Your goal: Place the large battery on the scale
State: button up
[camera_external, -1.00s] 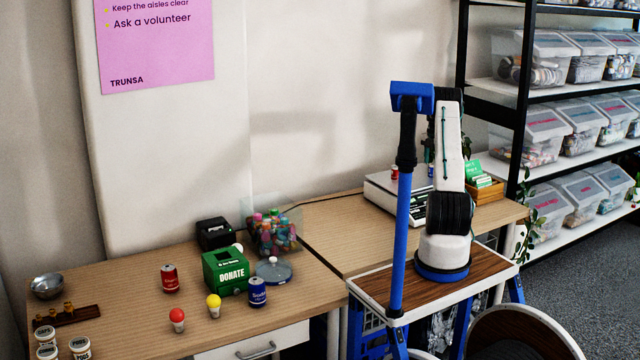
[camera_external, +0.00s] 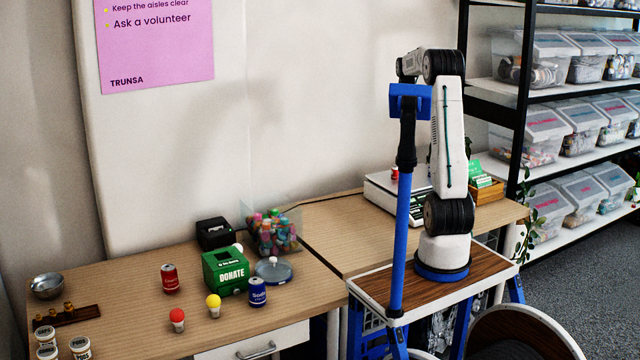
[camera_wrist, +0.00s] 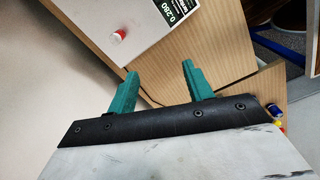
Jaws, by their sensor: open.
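The scale (camera_external: 382,196) is a white device at the back of the right table; in the wrist view its pale top (camera_wrist: 85,28) lies beyond my fingers, beside a dark display reading about 0.280. A small red and white cylinder (camera_wrist: 118,37) stands on that top; it also shows as a small red item in the external view (camera_external: 394,173). I cannot tell whether it is the large battery, and no other thing is clearly that battery. My gripper (camera_wrist: 160,69) is open and empty, its green fingers apart. In the external view the fingers are hidden.
A wooden box with green cards (camera_external: 484,189) stands right of the scale. The left table holds a green donate box (camera_external: 225,270), cans, bulbs and jars. Small coloured items (camera_wrist: 276,112) lie at the wrist view's right.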

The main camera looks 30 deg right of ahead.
jog(key=s+a+r+m, duration=0.3)
jog(key=s+a+m, duration=0.3)
jog(key=s+a, duration=0.95)
jog(key=s+a+f+m, duration=0.3)
jog(key=s+a+f, duration=0.1)
jog(key=s, duration=0.5)
jog(key=s+a+f+m+t, duration=0.1)
jog(key=s+a+f+m, duration=0.2)
jog(key=s, duration=0.6)
jog(key=shift+s+a+f+m, duration=0.4)
jog(key=shift+a+m, duration=0.3)
jog(key=shift+a, duration=0.5)
